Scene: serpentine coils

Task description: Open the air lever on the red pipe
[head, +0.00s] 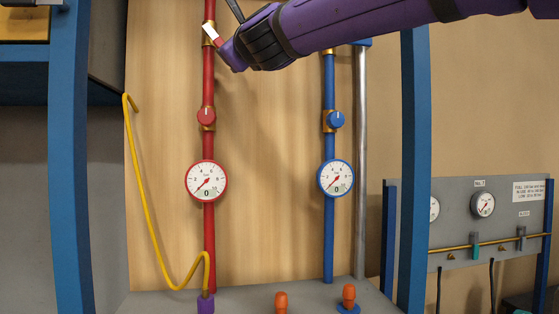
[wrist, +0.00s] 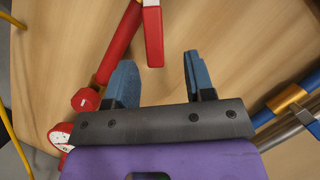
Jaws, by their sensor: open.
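The red pipe (head: 209,143) runs vertically on the wooden panel in the head view; it slants across the upper left of the wrist view (wrist: 121,42). The red air lever (wrist: 153,37) hangs down in the wrist view, its end just ahead of and between my fingertips. In the head view a small white-and-red piece of the lever (head: 210,33) shows beside my purple hand. My gripper (wrist: 157,62) is open, its two blue fingers apart with nothing between them.
Below on the red pipe are a red knob (head: 206,116) and a gauge (head: 206,181). A blue pipe (head: 329,225) with a blue knob (head: 336,120) stands to the right. A yellow hose (head: 145,195) hangs left. Blue posts (head: 68,170) flank the panel.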

